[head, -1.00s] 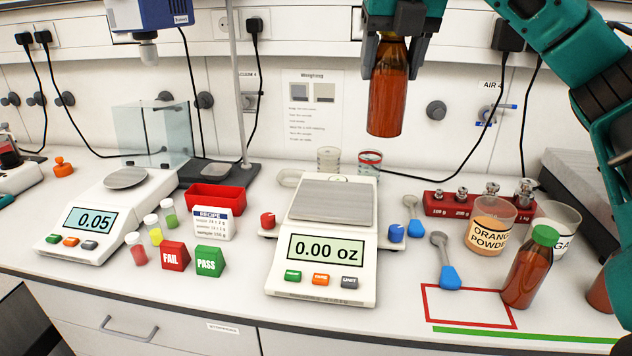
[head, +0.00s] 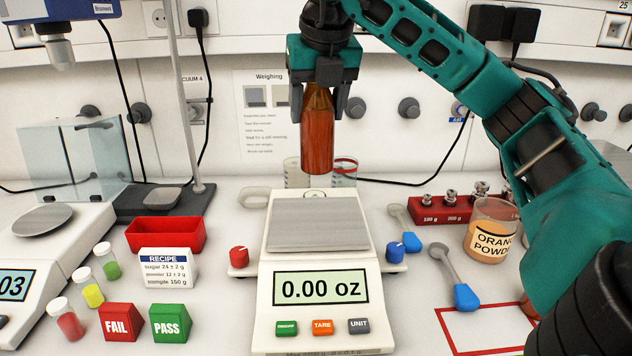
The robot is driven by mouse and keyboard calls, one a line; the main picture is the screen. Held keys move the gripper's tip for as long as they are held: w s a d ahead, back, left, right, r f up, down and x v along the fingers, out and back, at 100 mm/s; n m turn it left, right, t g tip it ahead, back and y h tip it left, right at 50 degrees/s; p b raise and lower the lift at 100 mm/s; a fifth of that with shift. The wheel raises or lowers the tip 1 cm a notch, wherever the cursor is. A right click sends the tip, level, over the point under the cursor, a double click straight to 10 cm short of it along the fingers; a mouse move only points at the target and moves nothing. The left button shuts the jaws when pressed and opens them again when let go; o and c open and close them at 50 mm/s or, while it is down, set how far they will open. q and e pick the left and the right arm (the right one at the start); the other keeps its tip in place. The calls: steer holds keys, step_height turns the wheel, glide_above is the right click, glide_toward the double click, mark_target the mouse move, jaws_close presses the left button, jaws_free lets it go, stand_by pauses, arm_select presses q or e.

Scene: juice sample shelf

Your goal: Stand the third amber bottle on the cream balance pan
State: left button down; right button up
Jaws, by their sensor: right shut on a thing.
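My right gripper (head: 322,100) is shut on an amber bottle (head: 318,135) near its neck and holds it upright in the air. The bottle hangs above and behind the far edge of the cream balance's steel pan (head: 318,222), apart from it. The pan is bare. The cream balance (head: 370,310) reads 0.00 oz. My left gripper is not in view.
Two glass beakers (head: 344,172) stand behind the balance. Red and blue knobs (head: 239,257) flank it. Blue-handled scoops (head: 465,295), an orange powder beaker (head: 490,228) and a red weight rack (head: 440,208) lie to the right. FAIL (head: 121,322) and PASS (head: 170,323) blocks stand left.

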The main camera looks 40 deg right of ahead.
mark_target(321, 133)
step_height(321, 133, down, 10)
steer(key=shift+f+b, duration=0.1)
steer(key=shift+b, duration=0.2)
steer(key=shift+f, duration=0.1)
steer(key=shift+f+b, duration=0.15)
steer(key=shift+b, duration=0.15)
steer(key=o, duration=1.2)
steer(key=shift+o, duration=0.2)
steer(key=p+v, duration=0.1)
steer(key=v, duration=1)
steer(key=shift+s+a+r+p, duration=0.1)
steer(key=shift+s+r+p, duration=0.1)
steer(key=shift+r+p, duration=0.35)
steer(key=shift+r, duration=0.15)
